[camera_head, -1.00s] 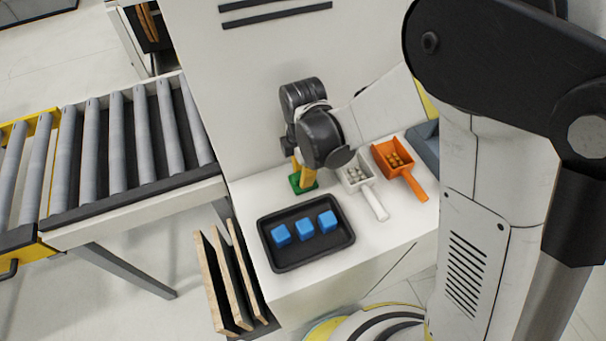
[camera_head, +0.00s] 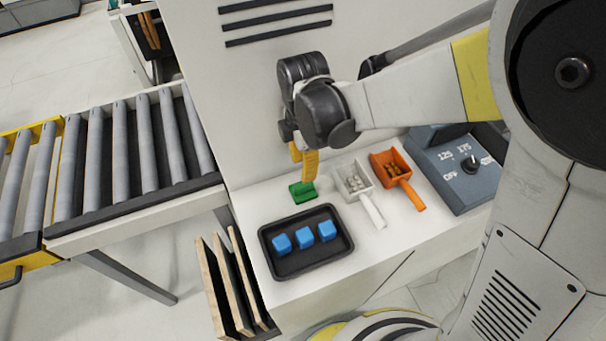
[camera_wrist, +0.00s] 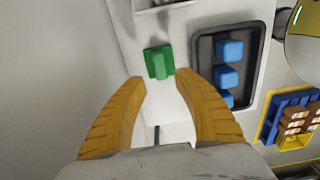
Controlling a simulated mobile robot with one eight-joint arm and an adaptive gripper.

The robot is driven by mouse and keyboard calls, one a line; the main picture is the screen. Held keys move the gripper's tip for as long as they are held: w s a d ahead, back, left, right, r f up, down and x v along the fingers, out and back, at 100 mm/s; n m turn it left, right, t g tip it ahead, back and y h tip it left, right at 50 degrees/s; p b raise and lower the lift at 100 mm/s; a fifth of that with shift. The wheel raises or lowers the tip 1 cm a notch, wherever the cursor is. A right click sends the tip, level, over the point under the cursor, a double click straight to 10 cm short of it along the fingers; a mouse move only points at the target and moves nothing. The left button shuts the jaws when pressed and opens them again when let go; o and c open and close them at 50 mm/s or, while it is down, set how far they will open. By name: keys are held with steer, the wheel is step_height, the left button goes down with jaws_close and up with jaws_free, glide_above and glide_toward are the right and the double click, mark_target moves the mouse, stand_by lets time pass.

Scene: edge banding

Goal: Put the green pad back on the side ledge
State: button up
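The green pad (camera_head: 302,190) lies on the white worktop (camera_head: 262,200), behind the black tray. It also shows in the wrist view (camera_wrist: 159,62), a flat green piece with a raised grip on it. My gripper (camera_head: 303,168) has its orange-yellow fingers pointing down just above the pad. In the wrist view my gripper (camera_wrist: 160,79) is open and empty, its fingertips apart and short of the pad. I cannot tell which part of this surface counts as the side ledge.
A black tray (camera_head: 330,262) with blue cubes stands in front of the pad. A white scoop (camera_head: 353,180) and an orange scoop (camera_head: 392,170) lie to its right. A grey-blue control box (camera_head: 455,170) stands farther right. A white upright wall (camera_head: 250,110) rises behind.

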mark_target(303, 184)
steer(key=shift+r, duration=1.85)
steer(key=s+d+r+m+t, duration=0.2)
steer(key=s+d+r+m, duration=0.1)
steer(key=d+m, duration=0.4)
steer(key=s+d+r+m+t, duration=0.2)
steer(key=s+d+r+m, duration=0.1)
steer(key=d+m, duration=0.4)
steer(key=s+d+r+m+t, duration=0.3)
steer(key=d+r+m, duration=0.1)
steer(key=d+m, duration=0.4)
steer(key=shift+r+m, duration=0.35)
steer(key=shift+m, duration=0.25)
steer(key=shift+a, duration=0.1)
